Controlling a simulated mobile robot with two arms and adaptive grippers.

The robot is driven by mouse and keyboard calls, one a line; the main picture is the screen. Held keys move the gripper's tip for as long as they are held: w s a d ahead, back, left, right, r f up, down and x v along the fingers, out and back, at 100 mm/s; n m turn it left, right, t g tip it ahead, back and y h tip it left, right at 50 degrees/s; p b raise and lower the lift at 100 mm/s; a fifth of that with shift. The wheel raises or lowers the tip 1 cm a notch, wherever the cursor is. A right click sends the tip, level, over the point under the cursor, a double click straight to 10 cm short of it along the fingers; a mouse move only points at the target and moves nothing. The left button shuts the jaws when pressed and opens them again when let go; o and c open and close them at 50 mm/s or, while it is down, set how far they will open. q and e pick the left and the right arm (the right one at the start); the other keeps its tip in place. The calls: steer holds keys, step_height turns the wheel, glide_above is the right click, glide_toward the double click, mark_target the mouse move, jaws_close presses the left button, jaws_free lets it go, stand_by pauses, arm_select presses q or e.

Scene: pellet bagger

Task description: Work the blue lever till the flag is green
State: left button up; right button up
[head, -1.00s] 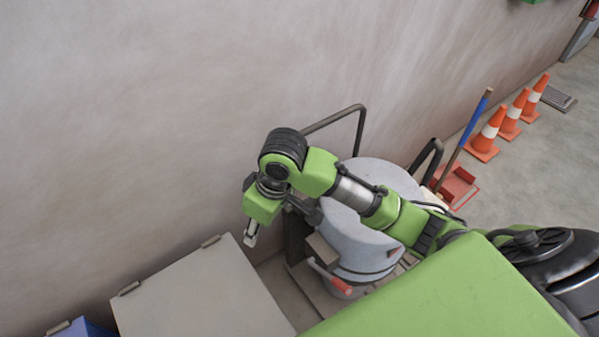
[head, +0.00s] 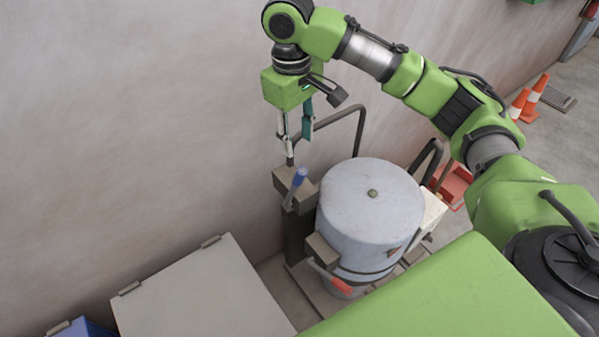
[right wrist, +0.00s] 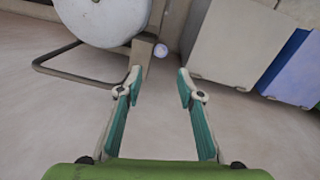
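The blue lever (head: 299,178) sticks up from a brown block on a dark post, left of the grey drum (head: 368,210). My left gripper is out of view.
A red-handled lever (head: 338,284) sits low at the drum's front. A grey-lidded box (head: 205,295) and a blue box (head: 80,328) stand at lower left. A bent dark rail (head: 340,112) and the wall are behind.

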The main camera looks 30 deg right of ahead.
mark_target(299, 184)
steer(key=f+p, duration=0.1)
steer(key=f, duration=0.7)
steer(key=f+p, duration=0.1)
steer(key=f, duration=0.3)
steer(key=shift+w+d+f+p, duration=0.15)
steer(key=shift+d+f+p, duration=0.15)
steer(key=shift+d, duration=0.1)
jaws_close()
